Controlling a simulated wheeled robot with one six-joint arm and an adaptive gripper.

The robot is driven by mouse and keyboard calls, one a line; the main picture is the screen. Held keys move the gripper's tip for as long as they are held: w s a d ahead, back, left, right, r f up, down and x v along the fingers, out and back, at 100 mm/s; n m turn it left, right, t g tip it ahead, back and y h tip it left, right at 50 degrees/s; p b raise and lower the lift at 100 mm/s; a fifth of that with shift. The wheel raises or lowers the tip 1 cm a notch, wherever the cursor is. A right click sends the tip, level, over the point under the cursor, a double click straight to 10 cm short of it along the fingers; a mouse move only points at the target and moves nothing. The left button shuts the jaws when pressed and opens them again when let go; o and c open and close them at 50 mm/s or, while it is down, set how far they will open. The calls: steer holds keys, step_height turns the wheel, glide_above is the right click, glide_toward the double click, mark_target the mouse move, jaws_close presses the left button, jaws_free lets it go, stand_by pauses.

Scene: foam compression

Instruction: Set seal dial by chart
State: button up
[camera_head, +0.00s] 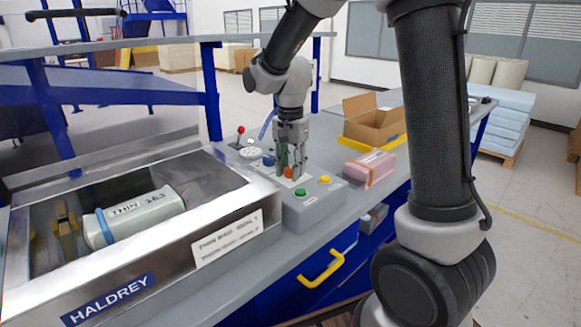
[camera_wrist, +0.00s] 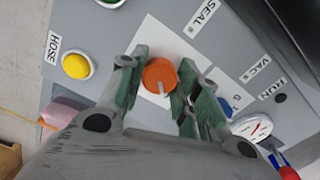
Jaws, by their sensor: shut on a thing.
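The orange seal dial (camera_wrist: 159,76) sits on a white plate (camera_wrist: 185,48) by the SEAL label (camera_wrist: 203,18). My gripper (camera_wrist: 157,82) is shut on the dial, one green-padded finger on each side. A pale mark on the dial points toward the bottom of the wrist view. In the head view, my gripper (camera_head: 289,165) reaches down onto the orange dial (camera_head: 289,172) on the grey control box (camera_head: 300,210). The chart (camera_head: 228,237) on the machine front has two lines, seemingly for thin and thick bags. The bag (camera_head: 135,214) in the open chamber reads THIN.
A green button (camera_head: 300,192) and yellow button (camera_head: 326,180) are near the dial. A white gauge (camera_wrist: 252,127) and red lever (camera_head: 240,130) are also close. A pink pack (camera_head: 370,168) and open cardboard box (camera_head: 374,122) stand to the right.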

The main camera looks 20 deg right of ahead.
steer(key=shift+n, duration=0.3)
steer(key=n, duration=0.4)
steer(key=shift+n, duration=0.3)
steer(key=n, duration=0.8)
steer(key=shift+d+n, duration=0.1)
steer(key=shift+n, duration=2.2)
steer(key=o, duration=1)
steer(key=shift+o, duration=0.2)
